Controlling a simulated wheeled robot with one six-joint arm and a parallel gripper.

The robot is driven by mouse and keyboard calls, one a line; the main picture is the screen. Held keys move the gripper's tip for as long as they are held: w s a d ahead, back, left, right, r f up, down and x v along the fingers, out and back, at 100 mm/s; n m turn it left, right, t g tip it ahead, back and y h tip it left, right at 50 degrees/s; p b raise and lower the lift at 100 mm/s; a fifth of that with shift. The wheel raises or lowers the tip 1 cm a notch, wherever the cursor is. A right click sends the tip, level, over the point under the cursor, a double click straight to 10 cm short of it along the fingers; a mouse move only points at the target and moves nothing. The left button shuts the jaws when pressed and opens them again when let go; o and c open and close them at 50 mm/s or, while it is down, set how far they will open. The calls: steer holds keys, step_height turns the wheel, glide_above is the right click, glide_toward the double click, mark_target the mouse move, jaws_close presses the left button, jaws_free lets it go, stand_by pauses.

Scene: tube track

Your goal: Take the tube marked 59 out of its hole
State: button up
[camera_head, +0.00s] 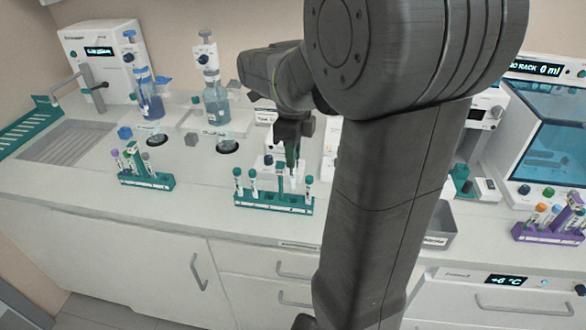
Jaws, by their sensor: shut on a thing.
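A teal rack (273,202) stands near the front edge of the counter, with several teal-capped tubes upright in it. Two tubes (253,182) are in its left part and another tube (308,188) is at its right end. My gripper (292,150) points down over the right half of this rack and is shut on a tube (293,172). The fingers hide its cap. I cannot read any number on the tubes, nor tell whether the lower end of the held tube is still inside a hole.
A second teal rack (147,180) with tubes stands to the left. A purple rack (550,228) is at the far right. Blue-liquid bottles (217,104) stand behind. A grey bin (440,225) is right of my arm. Counter between the two teal racks is clear.

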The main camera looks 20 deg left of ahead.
step_height(320, 180, up, 11)
stand_by(0.3)
